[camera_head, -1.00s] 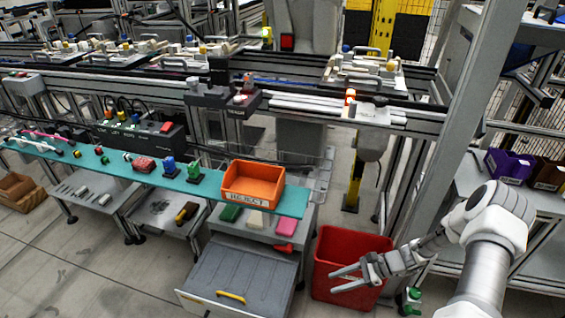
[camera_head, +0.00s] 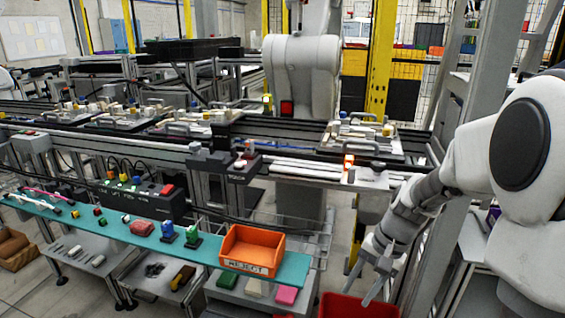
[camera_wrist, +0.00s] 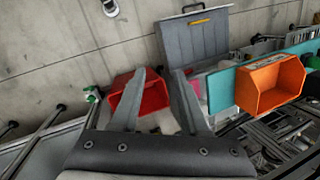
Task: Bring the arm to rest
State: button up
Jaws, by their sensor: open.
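My gripper (camera_head: 370,280) hangs at the right of the head view, fingers pointing down, above the red bin (camera_head: 352,306). The wrist view also shows my gripper (camera_wrist: 162,92), its two fingers apart with nothing between them. In that view the red bin (camera_wrist: 153,97) lies beyond the fingers. My arm (camera_head: 465,165) reaches in from the right edge of the head view and is bent at the elbow.
An orange REJECT bin (camera_head: 253,250) sits on the teal shelf (camera_head: 110,232), left of my gripper. The conveyor line with pallet fixtures (camera_head: 362,140) runs behind. A grey post (camera_head: 475,95) stands close to my arm. A grey lidded box (camera_wrist: 195,50) stands on the floor.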

jog(key=s+a+r+n+t+h, duration=0.25)
jog(key=s+r+n+t, duration=0.4)
jog(key=s+r, duration=0.9)
notch_tip(320, 180, up, 22)
jog(key=p, duration=2.2)
jog(key=shift+s+d+f+g+h, duration=0.15)
jog(key=shift+s+f+g+h, duration=0.1)
jog(key=shift+g+h, duration=0.2)
jog(key=shift+n, duration=0.25)
